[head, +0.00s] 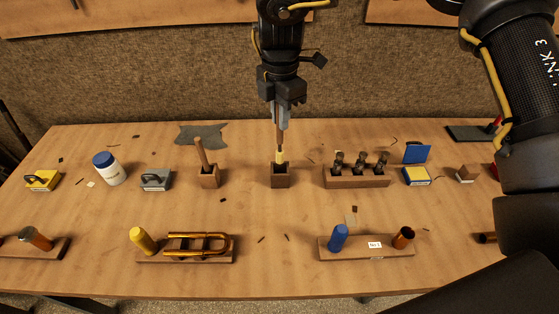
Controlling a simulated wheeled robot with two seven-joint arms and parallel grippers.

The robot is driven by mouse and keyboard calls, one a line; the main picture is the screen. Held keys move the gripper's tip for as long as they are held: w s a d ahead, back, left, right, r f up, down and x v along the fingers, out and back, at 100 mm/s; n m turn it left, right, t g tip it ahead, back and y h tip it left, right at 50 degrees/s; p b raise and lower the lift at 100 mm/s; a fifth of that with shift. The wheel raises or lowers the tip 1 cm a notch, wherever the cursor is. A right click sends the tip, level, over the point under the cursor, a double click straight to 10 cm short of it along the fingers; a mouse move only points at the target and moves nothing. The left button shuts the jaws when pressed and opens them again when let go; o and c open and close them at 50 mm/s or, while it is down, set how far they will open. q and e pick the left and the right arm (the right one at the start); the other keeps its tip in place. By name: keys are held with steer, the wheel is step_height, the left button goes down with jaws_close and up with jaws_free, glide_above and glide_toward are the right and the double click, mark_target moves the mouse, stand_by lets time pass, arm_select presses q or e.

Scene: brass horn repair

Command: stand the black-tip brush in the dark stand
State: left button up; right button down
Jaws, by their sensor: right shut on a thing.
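My right gripper (280,118) points straight down in the middle of the head view. It is shut on a slim upright brush (280,140) with a brown shaft and a yellow band (280,156) near its lower end. Directly below is the dark stand (280,180), a small square wooden block with an opening on top. The brush's lower end is at the stand's opening; I cannot tell how deep it sits, and no black tip is visible. My left gripper is not in view.
A similar stand (209,180) to the left holds a leaning wooden stick (201,152). A wooden rack (345,181) with several dark pieces is close on the right. In front are boards with a yellow cylinder (142,239) and a blue cylinder (338,236). Wood between is mostly clear.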

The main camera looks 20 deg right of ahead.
mark_target(280, 143)
step_height(280, 143, down, 4)
steer(key=shift+w+r, duration=0.1)
steer(key=shift+f, duration=0.2)
steer(key=shift+f+p, duration=0.25)
steer(key=shift+p, duration=0.05)
step_height(280, 143, down, 3)
steer(key=shift+f, duration=0.15)
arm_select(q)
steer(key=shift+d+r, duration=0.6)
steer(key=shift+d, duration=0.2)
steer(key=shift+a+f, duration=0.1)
arm_select(e)
steer(key=c, duration=1.4)
jaws_free()
steer(key=shift+f, duration=0.1)
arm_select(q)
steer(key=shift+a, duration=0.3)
